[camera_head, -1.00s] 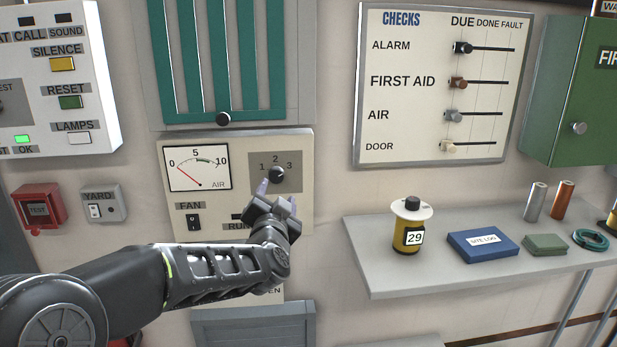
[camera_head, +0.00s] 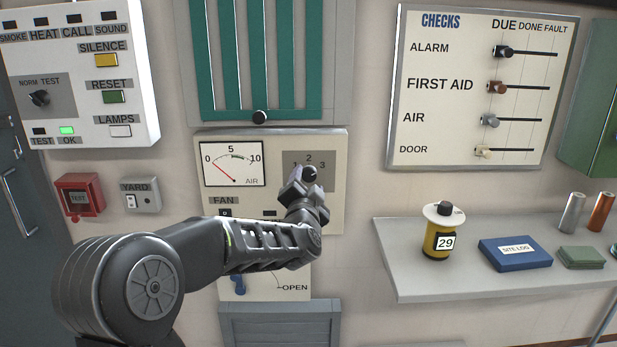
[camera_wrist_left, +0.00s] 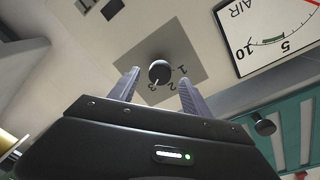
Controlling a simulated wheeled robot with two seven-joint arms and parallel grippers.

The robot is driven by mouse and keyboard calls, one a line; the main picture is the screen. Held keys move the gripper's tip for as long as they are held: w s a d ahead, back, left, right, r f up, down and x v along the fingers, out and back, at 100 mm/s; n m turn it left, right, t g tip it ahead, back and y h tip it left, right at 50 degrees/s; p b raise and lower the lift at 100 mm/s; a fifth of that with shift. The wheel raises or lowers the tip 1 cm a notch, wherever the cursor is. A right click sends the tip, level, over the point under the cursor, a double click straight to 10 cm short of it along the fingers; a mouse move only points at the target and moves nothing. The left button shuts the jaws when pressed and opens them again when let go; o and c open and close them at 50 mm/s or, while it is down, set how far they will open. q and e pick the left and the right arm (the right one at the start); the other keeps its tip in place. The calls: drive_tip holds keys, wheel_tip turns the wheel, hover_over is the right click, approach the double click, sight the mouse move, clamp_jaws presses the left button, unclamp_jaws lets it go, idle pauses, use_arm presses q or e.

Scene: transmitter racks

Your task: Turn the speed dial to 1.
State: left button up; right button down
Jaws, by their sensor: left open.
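The speed dial is a round black knob (camera_head: 309,173) on a grey square plate marked 1, 2, 3, at the right of the cream fan panel (camera_head: 335,150). The knob also shows in the left wrist view (camera_wrist_left: 159,71). Its pointer setting is too small to tell with certainty. My left gripper (camera_head: 306,181) is open in front of the dial and covers part of the plate. In the left wrist view its two fingers (camera_wrist_left: 160,76) stand apart, one on each side of the knob. I cannot tell whether they touch it. My right gripper is out of view.
An air gauge (camera_head: 232,163) with its needle near 0 is left of the dial. A green slatted vent with a black knob (camera_head: 260,117) is above. A shelf (camera_head: 420,283) with a yellow canister (camera_head: 438,240) and a blue site log (camera_head: 515,253) juts out at the right.

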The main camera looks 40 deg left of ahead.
sight(309, 174)
use_arm(q)
drive_tip(key=shift+x, duration=1.1)
drive_tip(key=shift+c, duration=0.2)
clamp_jaws()
